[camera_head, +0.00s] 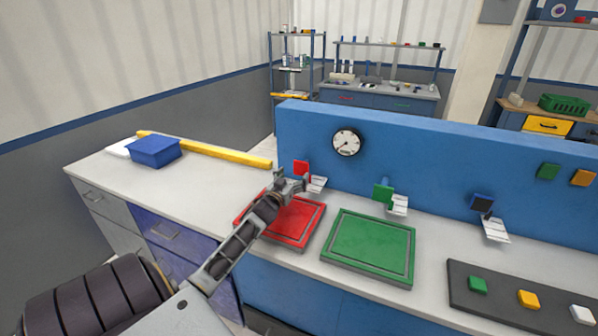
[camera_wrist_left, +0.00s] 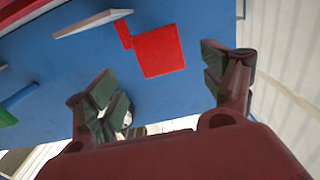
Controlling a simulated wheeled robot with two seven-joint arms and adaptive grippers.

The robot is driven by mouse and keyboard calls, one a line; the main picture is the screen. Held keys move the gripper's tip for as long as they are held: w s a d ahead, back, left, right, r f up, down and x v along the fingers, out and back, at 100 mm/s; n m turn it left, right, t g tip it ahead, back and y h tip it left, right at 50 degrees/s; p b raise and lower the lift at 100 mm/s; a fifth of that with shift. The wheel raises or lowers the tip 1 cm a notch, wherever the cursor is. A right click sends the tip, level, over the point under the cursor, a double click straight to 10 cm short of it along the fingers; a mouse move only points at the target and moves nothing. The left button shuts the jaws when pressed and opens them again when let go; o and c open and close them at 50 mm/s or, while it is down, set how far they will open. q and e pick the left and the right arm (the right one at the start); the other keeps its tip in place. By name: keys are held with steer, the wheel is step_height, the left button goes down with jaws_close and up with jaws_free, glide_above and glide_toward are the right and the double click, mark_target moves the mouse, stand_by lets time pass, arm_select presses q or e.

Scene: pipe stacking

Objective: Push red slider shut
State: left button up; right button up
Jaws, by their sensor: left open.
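The red slider (camera_head: 301,167) is a small red block on the face of the blue upright panel, with a white plate (camera_head: 317,184) beside and below it. In the left wrist view the red block (camera_wrist_left: 158,51) appears between and ahead of my fingers, and the white plate (camera_wrist_left: 92,24) shows farther left. My left gripper (camera_head: 290,184) is close in front of the slider, above the red pad; it also shows open in the left wrist view (camera_wrist_left: 160,78), with nothing held. I cannot tell whether a finger touches the slider. My right gripper is not in view.
The red pad (camera_head: 298,226) and green pad (camera_head: 368,246) lie on the bench. A round gauge (camera_head: 346,142) is above. A blue bin (camera_head: 154,152) and yellow bar (camera_head: 210,150) are left.

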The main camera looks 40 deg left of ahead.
mark_target(301, 168)
arm_select(q)
steer(key=shift+x, duration=2.9)
steer(key=shift+w, duration=0.1)
steer(key=c, duration=1.4)
